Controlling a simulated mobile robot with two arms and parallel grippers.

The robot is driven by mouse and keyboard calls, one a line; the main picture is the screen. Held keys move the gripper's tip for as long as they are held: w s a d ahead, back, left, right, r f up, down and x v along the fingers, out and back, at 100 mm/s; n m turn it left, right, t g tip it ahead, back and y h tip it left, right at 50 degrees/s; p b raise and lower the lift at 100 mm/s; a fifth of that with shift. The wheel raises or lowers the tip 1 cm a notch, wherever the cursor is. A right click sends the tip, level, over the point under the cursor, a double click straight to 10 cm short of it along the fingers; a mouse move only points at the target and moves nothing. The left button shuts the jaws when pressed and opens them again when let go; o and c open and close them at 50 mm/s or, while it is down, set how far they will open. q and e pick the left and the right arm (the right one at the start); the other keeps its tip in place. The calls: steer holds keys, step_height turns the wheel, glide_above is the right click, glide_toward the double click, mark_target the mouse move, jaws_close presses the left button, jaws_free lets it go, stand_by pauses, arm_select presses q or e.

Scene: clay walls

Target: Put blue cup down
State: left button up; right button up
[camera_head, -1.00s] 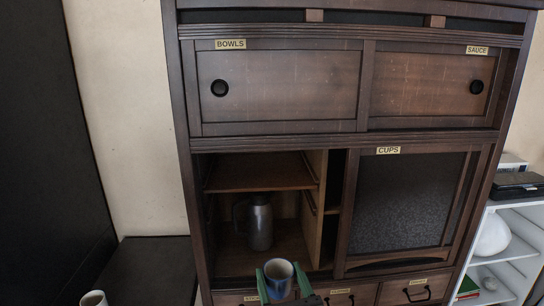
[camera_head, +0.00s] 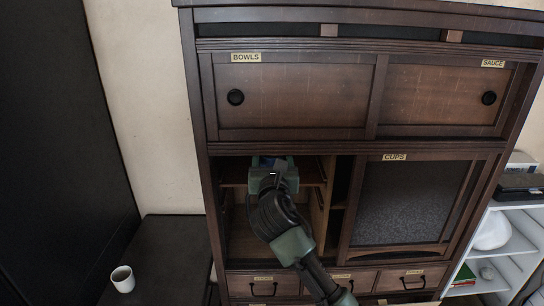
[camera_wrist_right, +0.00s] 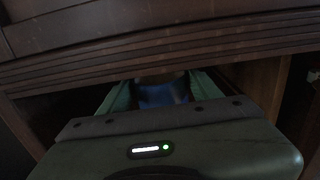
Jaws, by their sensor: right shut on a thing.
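My right gripper (camera_head: 268,164) reaches into the open left compartment of the dark wooden cabinet (camera_head: 205,120), at about the height of its upper shelf (camera_head: 236,172). It is shut on the blue cup (camera_wrist_right: 163,95), which shows between the green fingers in the right wrist view. In the head view only a bit of blue (camera_head: 264,161) shows past the gripper. Whether the cup touches the shelf is hidden. My left gripper is not in view.
A white cup (camera_head: 122,279) stands on a dark low surface (camera_head: 165,250) at the left. The cups door (camera_head: 408,205) covers the right half. My arm hides the grey jug's place in the lower compartment. White shelves (camera_head: 505,250) stand at the right.

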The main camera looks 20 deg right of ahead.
mark_target(272, 156)
steer(key=shift+w+d+f, duration=0.35)
steer(key=shift+w+f, duration=0.2)
steer(key=shift+w, duration=0.55)
steer(key=shift+w+d+f, duration=0.3)
steer(key=shift+w+f, duration=0.3)
steer(key=shift+w, duration=0.55)
steer(key=shift+w+d+f, duration=0.35)
steer(key=shift+w+f, duration=0.2)
steer(key=shift+w, duration=0.55)
steer(key=shift+f, duration=0.1)
steer(key=o, duration=1.6)
steer(key=shift+o, duration=0.2)
steer(key=v, duration=1.2)
